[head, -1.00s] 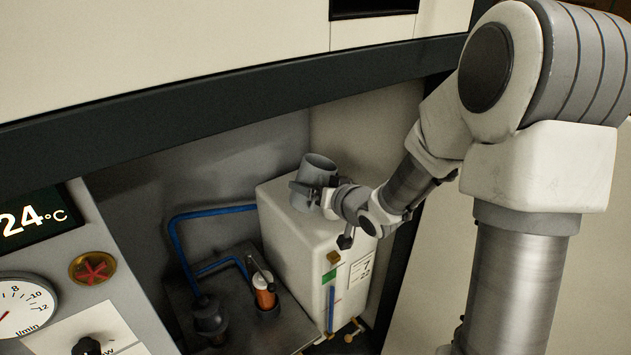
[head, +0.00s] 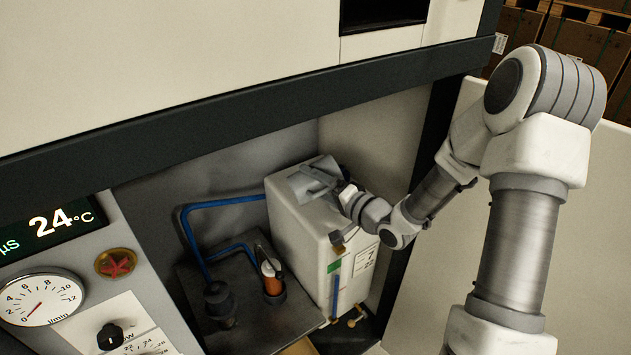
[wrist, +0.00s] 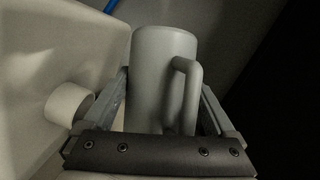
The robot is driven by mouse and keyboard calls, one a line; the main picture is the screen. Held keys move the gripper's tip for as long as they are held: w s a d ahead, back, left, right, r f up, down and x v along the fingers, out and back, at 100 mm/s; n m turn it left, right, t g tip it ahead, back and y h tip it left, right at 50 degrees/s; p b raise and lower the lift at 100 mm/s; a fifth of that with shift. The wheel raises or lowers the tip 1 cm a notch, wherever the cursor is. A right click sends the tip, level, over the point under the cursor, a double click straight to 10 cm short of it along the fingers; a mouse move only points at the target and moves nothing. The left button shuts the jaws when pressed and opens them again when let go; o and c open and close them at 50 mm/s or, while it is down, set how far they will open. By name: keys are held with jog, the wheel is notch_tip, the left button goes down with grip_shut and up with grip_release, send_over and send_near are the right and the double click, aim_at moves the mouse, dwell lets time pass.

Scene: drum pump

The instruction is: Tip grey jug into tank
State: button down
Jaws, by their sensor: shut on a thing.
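The grey jug (head: 308,184) is tipped well over to the left above the top of the white tank (head: 298,231). My gripper (head: 335,181) is shut on the jug from its right side. In the wrist view the jug (wrist: 152,75) sits between the two fingers, with its handle (wrist: 185,95) towards the camera. A short white round neck (wrist: 68,105) stands out of the pale tank surface (wrist: 40,65) at the left of the wrist view, beside a finger. The jug's mouth and any pouring liquid are hidden.
A dark metal plate (head: 245,329) left of the tank carries an orange-and-white fitting (head: 270,270) and blue hoses (head: 186,235). A panel with a gauge (head: 40,298) and knob (head: 110,336) is at the lower left. A dark cabinet edge (head: 230,110) runs above the tank.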

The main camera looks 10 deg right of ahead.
jog(key=shift+w+d+r+m+t+y+p, duration=0.15)
jog(key=shift+r+m+t+p, duration=0.1)
jog(key=shift+m+p, duration=0.25)
jog(key=shift+s+d+r+m+t+y+p, duration=0.15)
jog(key=shift+r+m+p, duration=0.1)
jog(key=shift+m, duration=0.35)
jog(key=shift+w+d+r+m+t+p, duration=0.15)
jog(key=shift+d+r+m+p, duration=0.15)
jog(key=shift+m, duration=0.2)
jog(key=shift+w+d+r+m+t+p, duration=0.1)
jog(key=shift+r+m+t+p, duration=0.1)
jog(key=shift+m+p, duration=0.25)
jog(key=shift+y, duration=0.3)
jog(key=shift+s, duration=0.1)
dwell(2.0)
